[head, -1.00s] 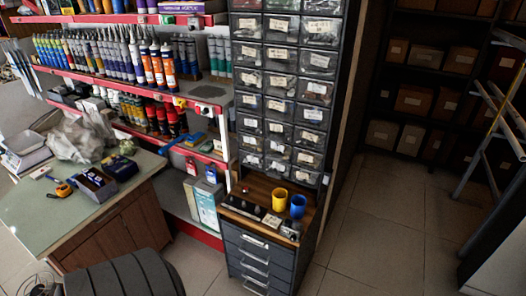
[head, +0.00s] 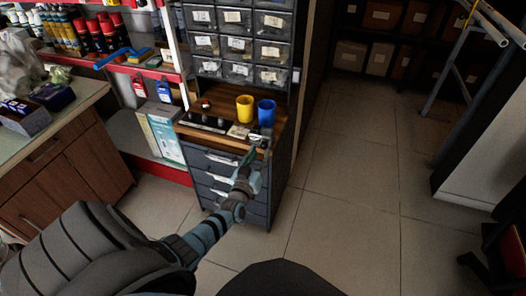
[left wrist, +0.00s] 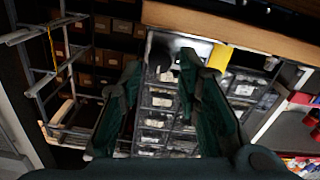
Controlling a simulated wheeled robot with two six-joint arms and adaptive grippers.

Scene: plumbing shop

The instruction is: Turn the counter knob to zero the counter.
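The counter, a small grey device, stood near the blue cup at the right front of the wooden top in the earlier head view. Now my left gripper (head: 262,143) is at that corner and largely hides it, so I cannot make out its knob. In the left wrist view my left gripper (left wrist: 160,65) shows two dark green fingers spread apart. A greyish shape shows between and beyond their tips; I cannot tell whether it is the counter. No contact is clear. My right gripper is in neither current view.
A yellow cup (head: 245,108) and a blue cup (head: 266,113) stand on the wooden top (head: 222,97), close behind the gripper. A dark strip with small parts (head: 203,122) lies to their left. Drawers (head: 225,172) are below, small bins (head: 238,45) above.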

